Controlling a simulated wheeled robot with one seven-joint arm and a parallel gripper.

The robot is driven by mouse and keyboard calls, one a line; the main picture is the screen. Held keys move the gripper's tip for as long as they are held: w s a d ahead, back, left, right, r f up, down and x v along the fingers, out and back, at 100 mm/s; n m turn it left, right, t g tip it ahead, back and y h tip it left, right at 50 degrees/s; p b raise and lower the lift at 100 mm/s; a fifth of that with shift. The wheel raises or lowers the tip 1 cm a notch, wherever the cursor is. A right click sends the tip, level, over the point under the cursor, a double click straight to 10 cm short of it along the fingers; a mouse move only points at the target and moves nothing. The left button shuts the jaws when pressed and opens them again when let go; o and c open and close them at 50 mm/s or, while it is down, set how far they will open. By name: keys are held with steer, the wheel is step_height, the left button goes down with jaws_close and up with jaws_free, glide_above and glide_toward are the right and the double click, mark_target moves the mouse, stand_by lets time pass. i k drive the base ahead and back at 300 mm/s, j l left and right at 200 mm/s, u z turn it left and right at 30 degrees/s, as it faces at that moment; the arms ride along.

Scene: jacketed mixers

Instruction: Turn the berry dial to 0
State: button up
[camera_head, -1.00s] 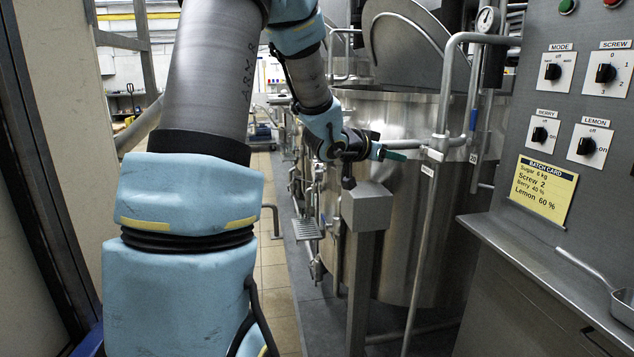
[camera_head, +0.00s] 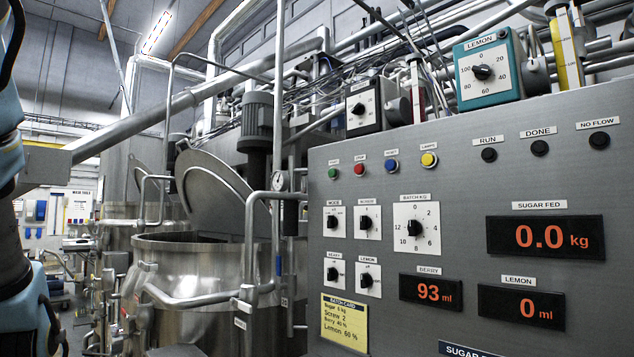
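A square dial with a white face and dark frame (camera_head: 362,107) stands above the panel's left end; its label and pointer are too small to read. To its right is a larger teal-framed dial labelled LEMON (camera_head: 483,71), scaled 0 to 100. On the grey panel (camera_head: 460,165), a small switch labelled BERRY (camera_head: 335,273) sits beside a LEMON switch (camera_head: 367,279); their pointer directions are unclear. The BERRY display (camera_head: 431,290) reads 93 ml. My gripper is out of view; only part of my arm shows at the left edge.
The LEMON display (camera_head: 521,307) reads 0 ml and SUGAR FED (camera_head: 545,236) reads 0.0 kg. A yellow batch card (camera_head: 344,322) hangs below the switches. A steel mixer (camera_head: 195,280) with a raised lid and pipe rails stands left of the panel.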

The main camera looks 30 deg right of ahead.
mark_target(359, 109)
steer(key=z, duration=1.6)
